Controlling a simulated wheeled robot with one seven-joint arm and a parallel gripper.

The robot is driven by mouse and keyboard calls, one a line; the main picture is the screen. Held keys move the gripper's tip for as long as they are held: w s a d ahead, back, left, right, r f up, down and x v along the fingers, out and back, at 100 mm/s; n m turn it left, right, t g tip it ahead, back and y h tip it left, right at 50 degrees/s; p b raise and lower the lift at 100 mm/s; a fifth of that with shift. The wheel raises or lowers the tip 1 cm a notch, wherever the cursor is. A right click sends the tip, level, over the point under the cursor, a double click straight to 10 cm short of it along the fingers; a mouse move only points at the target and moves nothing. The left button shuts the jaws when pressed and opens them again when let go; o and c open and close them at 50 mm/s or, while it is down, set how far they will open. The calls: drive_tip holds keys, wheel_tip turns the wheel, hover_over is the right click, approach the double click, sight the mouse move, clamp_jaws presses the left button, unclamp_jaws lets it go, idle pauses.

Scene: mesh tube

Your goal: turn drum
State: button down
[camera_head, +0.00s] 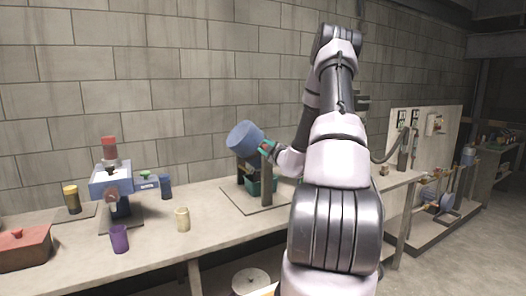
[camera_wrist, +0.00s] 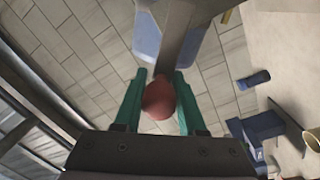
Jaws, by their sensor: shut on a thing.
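The blue drum (camera_head: 243,138) sits tilted on a dark stand above a base plate on the bench. In the wrist view, part of what looks like the blue drum (camera_wrist: 147,38) shows on both sides of a grey crank bar (camera_wrist: 182,28). A round red knob (camera_wrist: 159,99) is at the near end of that bar. My gripper (camera_wrist: 160,82) has its green fingers on either side of the red knob, shut on it. In the head view, my gripper (camera_head: 268,147) is at the drum's right side, and the knob is hard to make out.
A blue machine with a red top (camera_head: 110,180) stands left on the bench. A block wall (camera_head: 200,80) is close behind.

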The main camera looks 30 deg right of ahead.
drive_tip(key=shift+d+r+m, duration=0.35)
drive_tip(key=shift+d+m, duration=0.05)
drive_tip(key=shift+m, duration=0.1)
drive_tip(key=shift+d, duration=0.1)
drive_tip(key=c, duration=0.5)
unclamp_jaws()
drive_tip(key=shift+s+f, duration=0.1)
drive_tip(key=s, duration=1)
drive_tip(key=shift+s+a+f, duration=0.2)
drive_tip(key=shift+s, duration=0.1)
